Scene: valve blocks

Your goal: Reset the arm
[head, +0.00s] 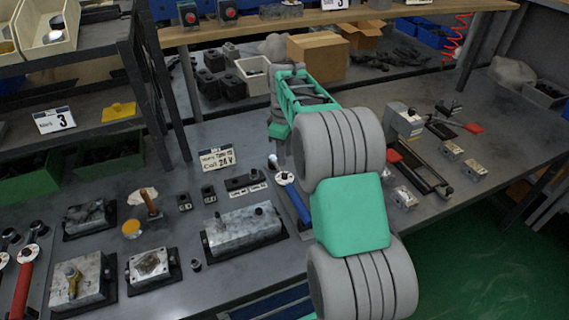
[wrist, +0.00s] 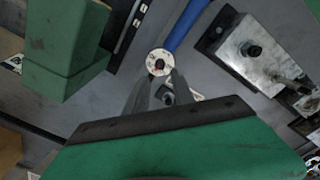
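My gripper (wrist: 162,76) points down over the workbench, its two grey fingers apart with nothing visibly held between them. In the head view my gripper (head: 281,158) is small, at the end of my green and grey arm. Just beyond the fingertips in the wrist view is the white round dial head (wrist: 158,62) of a blue-handled tool (wrist: 187,24). The tool also shows in the head view (head: 298,204), partly behind my arm. I cannot tell whether the fingers touch it.
Metal valve blocks (head: 243,232) (head: 80,283) (head: 150,266) lie on the bench at left. A red-handled tool (head: 22,290) is at far left. A label stand (head: 217,159) stands left of my gripper. A cardboard box (head: 318,58) and shelf legs are behind. Small blocks (head: 475,168) lie right.

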